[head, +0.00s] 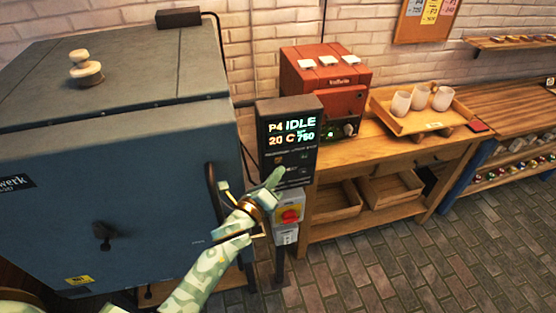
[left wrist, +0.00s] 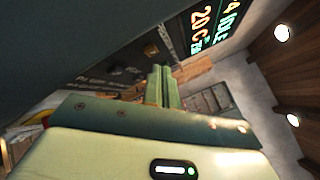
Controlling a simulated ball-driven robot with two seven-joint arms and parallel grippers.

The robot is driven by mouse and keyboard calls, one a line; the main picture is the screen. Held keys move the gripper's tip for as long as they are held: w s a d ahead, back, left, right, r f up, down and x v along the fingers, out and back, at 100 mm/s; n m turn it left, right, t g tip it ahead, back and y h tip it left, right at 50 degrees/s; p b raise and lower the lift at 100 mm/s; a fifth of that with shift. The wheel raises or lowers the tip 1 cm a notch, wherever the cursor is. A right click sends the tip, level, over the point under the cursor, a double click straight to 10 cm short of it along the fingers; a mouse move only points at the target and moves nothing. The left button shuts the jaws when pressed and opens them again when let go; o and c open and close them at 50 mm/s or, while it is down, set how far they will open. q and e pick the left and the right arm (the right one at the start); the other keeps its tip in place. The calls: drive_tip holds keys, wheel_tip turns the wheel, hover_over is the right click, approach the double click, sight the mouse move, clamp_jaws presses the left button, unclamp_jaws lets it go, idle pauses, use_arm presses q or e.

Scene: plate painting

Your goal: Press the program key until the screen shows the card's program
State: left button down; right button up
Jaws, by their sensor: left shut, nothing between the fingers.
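The controller (head: 262,118) is a dark box on a post beside the blue kiln. My right gripper is not in view.
The blue kiln (head: 110,150) fills the left side. A grey switch box with a red knob (head: 290,215) sits under the controller. A red machine (head: 325,85) and a tray with white cups (head: 400,122) stand on the wooden bench. Coloured cards hang on a board (head: 408,30), too small to read.

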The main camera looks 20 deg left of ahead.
use_arm(q)
drive_tip(key=s+d, duration=0.2)
drive_tip(key=s, duration=0.1)
drive_tip(key=shift+d, duration=0.15)
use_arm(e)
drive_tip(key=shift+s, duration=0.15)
use_arm(q)
drive_tip(key=shift+w, duration=0.15)
idle(0.3)
